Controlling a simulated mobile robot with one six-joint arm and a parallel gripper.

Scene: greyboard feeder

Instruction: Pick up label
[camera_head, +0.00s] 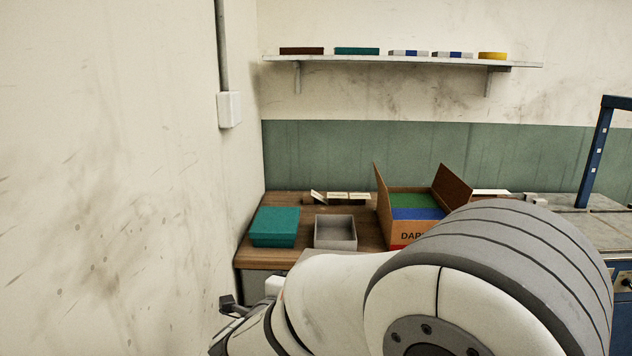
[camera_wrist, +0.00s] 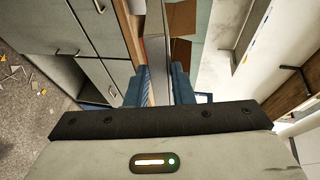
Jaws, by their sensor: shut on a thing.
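My gripper (camera_wrist: 162,78) shows in the wrist view with its two blue fingers closed on a narrow grey piece (camera_wrist: 157,66). I cannot tell from its shape or face whether this piece is the label. In the head view my gripper (camera_head: 230,304) is a small dark shape at the lower left, in front of the wooden table (camera_head: 258,258). What it holds cannot be made out there. No label can be clearly identified in the head view.
The table bears a teal box (camera_head: 274,226), an open grey box (camera_head: 335,232), pale cards (camera_head: 348,196) and an open carton (camera_head: 411,236) with green and blue contents. A wall shelf (camera_head: 400,61) holds several small items. Grey drawers (camera_wrist: 88,70) stand left in the wrist view.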

